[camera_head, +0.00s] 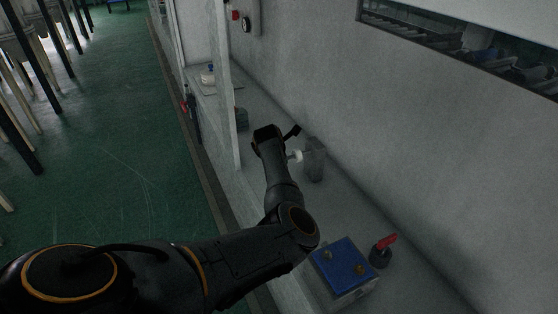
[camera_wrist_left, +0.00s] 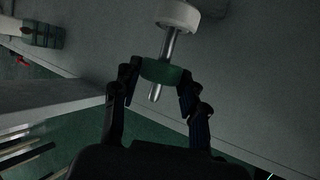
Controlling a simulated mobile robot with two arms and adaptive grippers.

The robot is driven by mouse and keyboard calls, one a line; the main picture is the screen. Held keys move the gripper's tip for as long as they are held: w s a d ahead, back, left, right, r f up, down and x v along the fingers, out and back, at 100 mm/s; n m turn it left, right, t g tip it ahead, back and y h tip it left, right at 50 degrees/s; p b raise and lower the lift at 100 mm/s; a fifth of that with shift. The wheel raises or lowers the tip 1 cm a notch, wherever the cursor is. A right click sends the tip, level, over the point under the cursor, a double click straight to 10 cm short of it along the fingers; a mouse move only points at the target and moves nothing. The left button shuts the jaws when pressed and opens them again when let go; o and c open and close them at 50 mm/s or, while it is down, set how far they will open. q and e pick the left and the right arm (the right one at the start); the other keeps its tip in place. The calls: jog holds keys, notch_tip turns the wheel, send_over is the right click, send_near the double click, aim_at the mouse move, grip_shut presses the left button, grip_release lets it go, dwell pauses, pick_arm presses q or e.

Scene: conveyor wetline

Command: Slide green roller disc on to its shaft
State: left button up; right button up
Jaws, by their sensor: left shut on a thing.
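In the left wrist view the green roller disc (camera_wrist_left: 162,71) is between the fingers of my left gripper (camera_wrist_left: 160,78), which is shut on it. The metal shaft (camera_wrist_left: 170,46) shows on both sides of the disc, its free end sticking out on the near side, so the disc appears to be around it. A white roller (camera_wrist_left: 178,14) sits farther along the shaft, apart from the green disc. In the head view the white roller (camera_head: 296,156) shows beside a grey block (camera_head: 315,160); my left gripper (camera_head: 292,132) is largely hidden and the green disc cannot be made out. My right gripper is out of view.
A box with a blue top (camera_head: 343,258) and a red-handled device (camera_head: 382,248) stand on the ledge in front. A grey wall (camera_head: 400,130) runs along the right. A clear upright panel (camera_head: 222,90) stands left of the gripper. Green floor (camera_head: 120,150) lies open at left.

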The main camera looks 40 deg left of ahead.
pick_arm(q)
jog(key=shift+w+d, duration=0.15)
jog(key=shift+w, duration=0.2)
jog(key=o, duration=1.1)
jog(key=v, duration=1.2)
jog(key=shift+d, duration=0.1)
